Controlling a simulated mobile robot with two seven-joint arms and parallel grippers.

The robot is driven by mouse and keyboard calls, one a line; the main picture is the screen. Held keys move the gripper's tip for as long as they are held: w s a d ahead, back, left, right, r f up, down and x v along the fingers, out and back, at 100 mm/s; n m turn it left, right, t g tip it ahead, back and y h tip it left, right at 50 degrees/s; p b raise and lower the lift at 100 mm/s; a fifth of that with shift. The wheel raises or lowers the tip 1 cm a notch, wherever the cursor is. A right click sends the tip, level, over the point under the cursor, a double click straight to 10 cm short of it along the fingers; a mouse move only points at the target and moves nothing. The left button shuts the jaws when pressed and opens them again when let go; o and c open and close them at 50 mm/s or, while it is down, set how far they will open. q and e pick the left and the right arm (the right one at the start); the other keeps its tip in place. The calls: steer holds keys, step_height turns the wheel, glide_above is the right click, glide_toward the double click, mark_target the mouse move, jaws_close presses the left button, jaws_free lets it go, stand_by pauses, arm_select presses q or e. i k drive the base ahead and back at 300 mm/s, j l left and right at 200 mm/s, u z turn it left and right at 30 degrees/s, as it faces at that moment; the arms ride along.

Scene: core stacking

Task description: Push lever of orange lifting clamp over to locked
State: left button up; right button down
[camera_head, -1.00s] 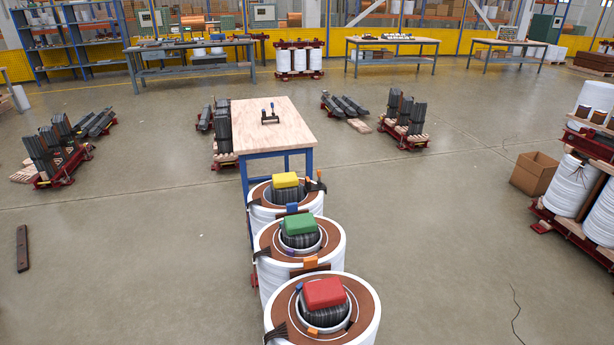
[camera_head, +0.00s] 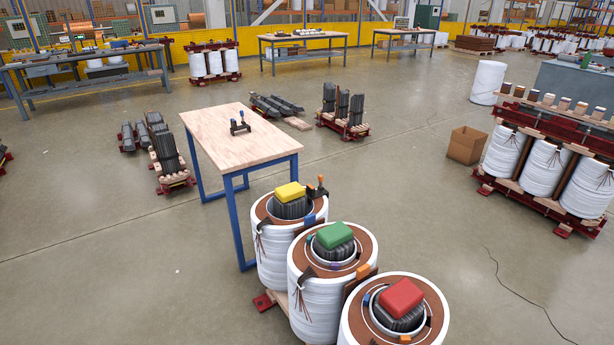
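A small black device with an orange handle (camera_head: 319,185) stands at the right rim of the coil with the yellow-topped core (camera_head: 290,190); it may be the orange lifting clamp. Its lever position is too small to tell. A similar black device with blue handles (camera_head: 240,124) stands on the wooden tabletop (camera_head: 222,148). Neither of my grippers is in view.
Three white coils stand in a row, with yellow, green (camera_head: 334,235) and red (camera_head: 402,297) blocks on their cores. A blue-legged table stands behind them. A cardboard box (camera_head: 467,145) and a large coil assembly (camera_head: 540,172) are at right. Open floor lies left and right of the row.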

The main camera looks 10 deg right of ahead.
mark_target(312, 193)
steer(key=i+j+z, duration=0.1)
steer(key=i+j, duration=0.15)
steer(key=i+j+z, duration=0.15)
steer(key=j, duration=0.35)
steer(key=i+j+z, duration=0.1)
steer(key=i+j, duration=0.25)
steer(key=i+j+z, duration=0.15)
steer(key=j, duration=0.35)
steer(key=i, duration=0.1)
